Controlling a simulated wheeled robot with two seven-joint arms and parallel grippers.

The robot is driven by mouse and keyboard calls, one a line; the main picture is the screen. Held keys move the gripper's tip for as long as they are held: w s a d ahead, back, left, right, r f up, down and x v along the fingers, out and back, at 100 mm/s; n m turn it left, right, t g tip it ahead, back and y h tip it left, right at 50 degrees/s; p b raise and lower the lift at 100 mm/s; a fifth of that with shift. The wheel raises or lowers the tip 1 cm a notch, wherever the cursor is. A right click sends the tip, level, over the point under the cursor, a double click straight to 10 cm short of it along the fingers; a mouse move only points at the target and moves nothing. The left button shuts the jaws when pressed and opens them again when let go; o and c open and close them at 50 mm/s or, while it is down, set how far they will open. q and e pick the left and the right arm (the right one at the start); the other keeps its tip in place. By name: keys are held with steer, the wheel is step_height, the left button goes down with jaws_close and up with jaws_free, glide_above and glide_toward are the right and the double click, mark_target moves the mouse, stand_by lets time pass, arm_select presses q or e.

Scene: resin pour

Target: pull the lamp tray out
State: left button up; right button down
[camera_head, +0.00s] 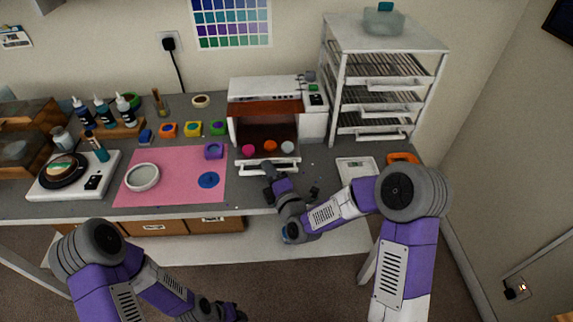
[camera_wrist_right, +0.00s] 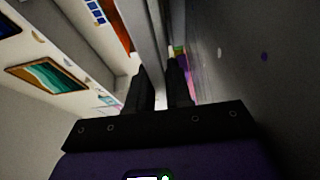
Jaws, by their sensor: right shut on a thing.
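The lamp (camera_head: 270,94) is a white box with a reddish-brown front opening, standing at the back middle of the table. Its white tray (camera_head: 249,168) sticks out at the front, with a pink, an orange and a pale round piece in the opening behind the tray's front. My right gripper (camera_head: 270,173) is at the tray's front handle and shut on it. In the right wrist view the two dark fingers (camera_wrist_right: 160,92) close on a pale bar. My left gripper (camera_head: 222,312) is low at the bottom edge, off the table; its fingers are not clear.
A pink mat (camera_head: 172,190) with a white round dish (camera_head: 142,177) and a blue disc lies left of the lamp. A wire rack (camera_head: 382,75) stands to the right. A white scale (camera_head: 356,168) and an orange item (camera_head: 403,158) are on the right table end.

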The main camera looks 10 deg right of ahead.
steer(key=shift+s+a, duration=0.1)
steer(key=shift+s, duration=0.35)
steer(key=c, duration=1.1)
jaws_free()
steer(key=v, duration=0.7)
steer(key=shift+s, duration=0.25)
